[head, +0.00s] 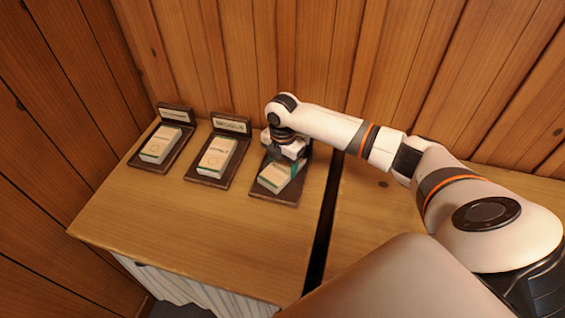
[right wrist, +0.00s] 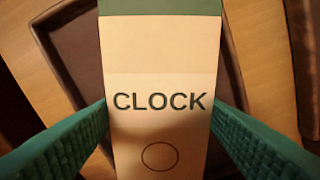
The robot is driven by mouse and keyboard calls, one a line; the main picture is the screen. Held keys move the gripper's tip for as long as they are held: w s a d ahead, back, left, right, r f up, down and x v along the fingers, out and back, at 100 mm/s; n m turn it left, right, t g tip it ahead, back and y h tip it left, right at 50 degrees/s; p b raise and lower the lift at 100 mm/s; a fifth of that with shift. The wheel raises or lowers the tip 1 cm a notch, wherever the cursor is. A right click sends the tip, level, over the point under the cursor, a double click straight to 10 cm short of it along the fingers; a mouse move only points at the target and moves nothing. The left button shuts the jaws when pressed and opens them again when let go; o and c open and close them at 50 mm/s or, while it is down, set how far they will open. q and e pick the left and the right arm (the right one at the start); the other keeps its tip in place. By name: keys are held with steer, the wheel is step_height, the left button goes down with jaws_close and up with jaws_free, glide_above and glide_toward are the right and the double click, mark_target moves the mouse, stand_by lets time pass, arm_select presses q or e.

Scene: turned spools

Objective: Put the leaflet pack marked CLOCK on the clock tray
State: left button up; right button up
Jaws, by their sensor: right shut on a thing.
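The leaflet pack marked CLOCK (right wrist: 160,130) is cream with a green band and fills the middle of the right wrist view. My right gripper (right wrist: 160,125) is shut on it, one green finger at each side. In the head view the right gripper (head: 283,160) is over the rightmost dark tray (head: 274,198), and the CLOCK pack (head: 273,178) is at that tray. The tray's dark rim (right wrist: 75,50) shows behind the pack in the wrist view. I cannot tell whether the pack touches the tray floor. My arm hides the sign of this tray. My left gripper is not in view.
Two more dark trays with signs stand to the left, the middle one (head: 232,168) and the leftmost one (head: 182,148); each holds a pack. A wooden wall is close behind. The front of the table (head: 190,235) is clear. A dark gap runs right of the trays.

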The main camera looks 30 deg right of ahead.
mark_target(282, 167)
steer(key=o, duration=0.8)
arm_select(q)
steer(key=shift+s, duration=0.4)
arm_select(e)
steer(key=shift+o, duration=1.3)
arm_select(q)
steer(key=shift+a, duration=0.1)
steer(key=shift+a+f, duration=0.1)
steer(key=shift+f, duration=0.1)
arm_select(e)
step_height(282, 167, up, 12)
steer(key=shift+r, duration=0.1)
